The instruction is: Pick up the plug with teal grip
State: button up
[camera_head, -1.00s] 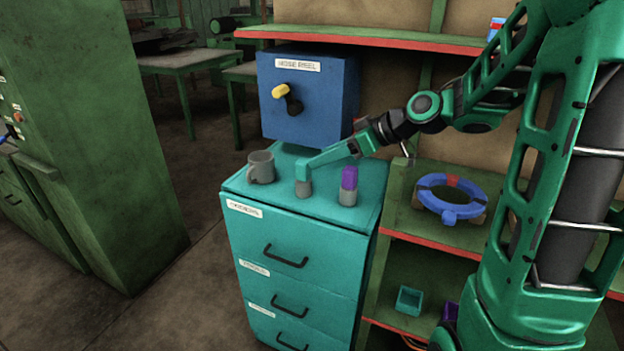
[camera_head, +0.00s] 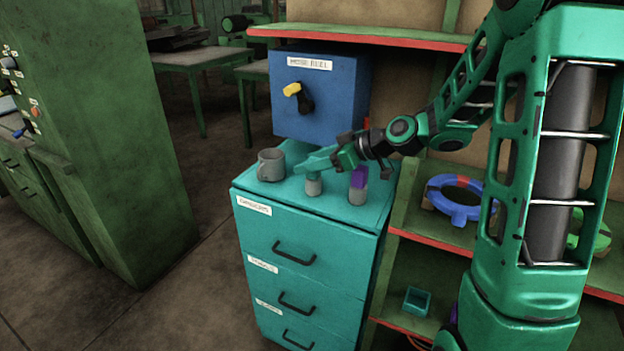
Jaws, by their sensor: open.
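The plug with the teal grip (camera_head: 314,186) stands upright on top of the teal drawer cabinet. Its grey lower body shows, and its teal top is largely covered by or blends with my gripper's teal fingers. My gripper (camera_head: 318,161) is open, with its fingers pointing left at the height of the plug's top. I cannot tell whether the fingers are around the grip or in front of it, or whether they touch it. A second plug with a purple grip (camera_head: 359,178) and a grey body stands just to the right.
A grey mug (camera_head: 271,165) stands left of the teal plug on the cabinet (camera_head: 300,222). A blue box (camera_head: 330,98) with a yellow-knobbed lever stands behind. Right of the cabinet, a green shelf holds a blue ring (camera_head: 455,210) and a small teal bin (camera_head: 416,301).

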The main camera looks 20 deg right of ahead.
jog(key=x, duration=0.3)
jog(key=shift+w+a, duration=0.1)
jog(key=c, duration=1.2)
grip_shut()
